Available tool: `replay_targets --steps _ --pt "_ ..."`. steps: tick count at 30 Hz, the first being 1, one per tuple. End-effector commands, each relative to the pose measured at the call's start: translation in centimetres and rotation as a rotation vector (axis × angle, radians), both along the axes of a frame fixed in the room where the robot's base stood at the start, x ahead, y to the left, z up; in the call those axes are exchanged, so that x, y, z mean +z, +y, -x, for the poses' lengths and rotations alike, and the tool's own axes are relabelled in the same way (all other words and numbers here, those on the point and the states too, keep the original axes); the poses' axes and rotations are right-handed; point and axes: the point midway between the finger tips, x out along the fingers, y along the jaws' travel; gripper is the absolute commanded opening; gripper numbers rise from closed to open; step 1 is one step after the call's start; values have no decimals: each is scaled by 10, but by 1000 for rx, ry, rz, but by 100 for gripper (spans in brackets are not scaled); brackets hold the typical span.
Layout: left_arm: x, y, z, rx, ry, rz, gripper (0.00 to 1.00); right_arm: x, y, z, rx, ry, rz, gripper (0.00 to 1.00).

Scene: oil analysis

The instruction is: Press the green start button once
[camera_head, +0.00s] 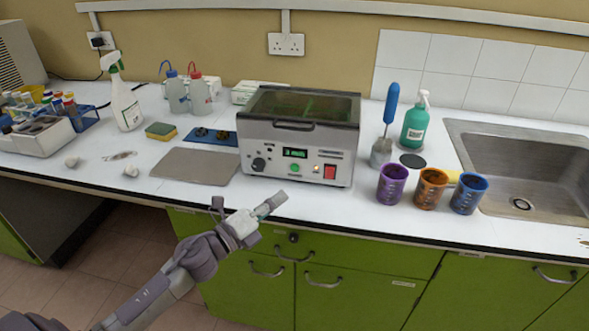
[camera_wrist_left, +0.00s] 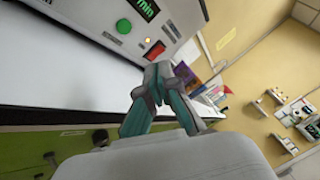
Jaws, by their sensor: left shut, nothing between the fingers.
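The green start button (camera_head: 295,168) is on the front panel of a grey benchtop machine (camera_head: 257,185), below a small green display. In the left wrist view the green button (camera_wrist_left: 124,26) is at the upper left, beside a red switch (camera_wrist_left: 154,51). My left gripper (camera_head: 282,197) is shut and empty. It is in front of the machine near the counter's front edge, below the button and apart from it. In the left wrist view the gripper (camera_wrist_left: 157,72) has its fingertips together, below the red switch in the picture. My right gripper is not in view.
A grey mat (camera_head: 196,167) lies left of the machine. Purple, orange and blue cups (camera_head: 431,188) stand to its right, before the sink (camera_head: 530,165). A green bottle (camera_head: 414,126) stands behind them. The counter directly before the machine is clear.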

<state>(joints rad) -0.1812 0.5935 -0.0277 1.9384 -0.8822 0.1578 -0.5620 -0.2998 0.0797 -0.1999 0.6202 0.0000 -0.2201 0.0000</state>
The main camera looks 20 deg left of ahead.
Motion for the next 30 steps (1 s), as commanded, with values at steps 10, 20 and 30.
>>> replay_targets --steps 10,20,30 --pt "-6 -8 0 -155 -63 -247 0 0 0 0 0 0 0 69" --pt "-6 -7 -3 -154 -62 -243 0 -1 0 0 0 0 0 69" --pt "-7 2 -40 -152 -64 -244 0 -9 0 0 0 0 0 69"
